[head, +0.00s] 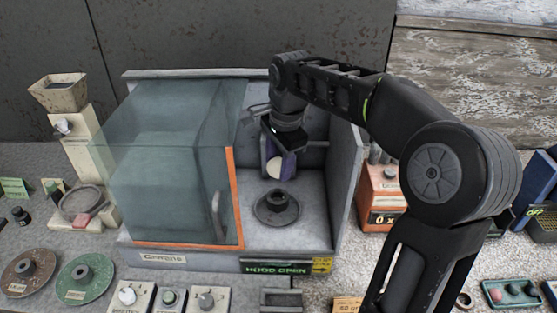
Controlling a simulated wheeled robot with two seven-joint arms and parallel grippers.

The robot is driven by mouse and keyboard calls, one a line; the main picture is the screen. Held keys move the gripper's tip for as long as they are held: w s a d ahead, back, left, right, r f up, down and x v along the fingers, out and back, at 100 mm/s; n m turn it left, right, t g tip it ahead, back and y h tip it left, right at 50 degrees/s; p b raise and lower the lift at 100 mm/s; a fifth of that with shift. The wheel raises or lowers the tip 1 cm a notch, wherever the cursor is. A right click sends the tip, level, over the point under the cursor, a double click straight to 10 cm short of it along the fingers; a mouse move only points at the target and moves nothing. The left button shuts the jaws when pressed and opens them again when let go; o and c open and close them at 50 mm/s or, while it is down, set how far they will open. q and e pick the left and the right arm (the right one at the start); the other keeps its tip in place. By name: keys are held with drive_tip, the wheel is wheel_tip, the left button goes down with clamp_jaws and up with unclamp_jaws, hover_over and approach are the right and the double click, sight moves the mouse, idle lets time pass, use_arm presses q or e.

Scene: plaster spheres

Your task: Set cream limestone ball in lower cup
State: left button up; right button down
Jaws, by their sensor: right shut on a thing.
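My right gripper (280,150) reaches into the open right side of a grey hood and points down. It is shut on the cream limestone ball (275,168), which shows as a pale rounded shape at the fingers, partly covered by them. The lower cup (276,204) is a dark round holder on a wide disc base, standing on the hood floor below the ball. There is a visible gap between ball and cup. My left gripper is not in view.
The grey hood (342,180) has a glass front panel (165,165) with an orange edge, left of the cup. Brown (27,273) and green (84,277) discs lie at left. Control knobs line the front. An orange device (379,195) stands right of the hood.

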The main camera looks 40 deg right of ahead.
drive_tip(key=shift+f+b, duration=2.2)
drive_tip(key=shift+f, duration=0.6)
drive_tip(key=shift+f+b, duration=0.9)
drive_tip(key=shift+f, duration=0.35)
drive_tip(key=c, duration=0.6)
unclamp_jaws()
drive_tip(key=shift+r, duration=0.1)
drive_tip(key=shift+r+p, duration=1.65)
drive_tip(key=shift+r, duration=0.3)
